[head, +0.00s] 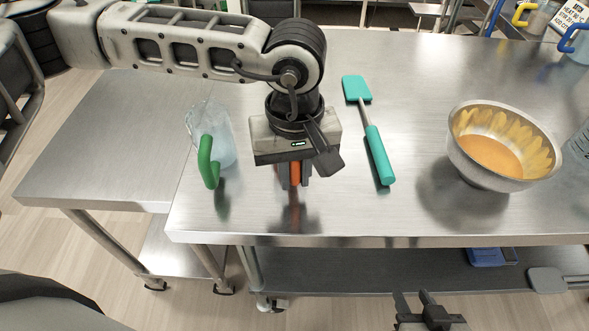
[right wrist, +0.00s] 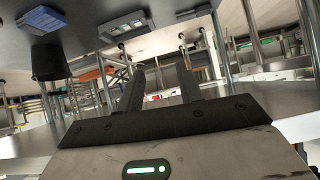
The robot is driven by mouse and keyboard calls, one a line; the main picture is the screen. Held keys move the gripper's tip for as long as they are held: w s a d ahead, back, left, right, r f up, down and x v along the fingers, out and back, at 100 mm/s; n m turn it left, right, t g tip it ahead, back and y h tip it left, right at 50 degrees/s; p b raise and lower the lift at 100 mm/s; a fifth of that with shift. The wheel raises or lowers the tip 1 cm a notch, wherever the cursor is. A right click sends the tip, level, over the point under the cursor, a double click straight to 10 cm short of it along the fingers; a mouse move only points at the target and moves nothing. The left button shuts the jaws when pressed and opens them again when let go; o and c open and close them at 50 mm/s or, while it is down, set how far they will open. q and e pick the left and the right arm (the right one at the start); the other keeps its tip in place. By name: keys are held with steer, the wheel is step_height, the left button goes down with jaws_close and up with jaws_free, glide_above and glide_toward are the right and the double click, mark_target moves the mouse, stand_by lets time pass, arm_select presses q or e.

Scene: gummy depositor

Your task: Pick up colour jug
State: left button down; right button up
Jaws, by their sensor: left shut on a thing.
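My left gripper (head: 293,184) points down over the near part of the steel table. It is shut on an orange handle (head: 295,173). The body that belongs to this handle is hidden behind the gripper, so I cannot tell its shape or whether it touches the table. A clear jug (head: 222,140) with a green handle stands just left of the gripper, apart from it. My right gripper (head: 413,301) is low in front of the table edge. In the right wrist view its two fingers (right wrist: 162,78) are apart with nothing between them.
A teal spatula (head: 374,140) lies right of the left gripper. A steel bowl (head: 470,165) with orange-yellow contents stands further right. Jugs with yellow (head: 524,14) and blue (head: 570,38) handles are at the back right. A lower shelf (head: 400,270) runs under the table.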

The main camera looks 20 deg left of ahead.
arm_select(q)
steer(key=s+d+r+b, duration=0.2)
steer(key=s+d+r, duration=0.6)
steer(key=s+r, duration=0.3)
steer(key=shift+d+r+b, duration=0.25)
steer(key=shift+r+b, duration=0.1)
steer(key=shift+r, duration=0.1)
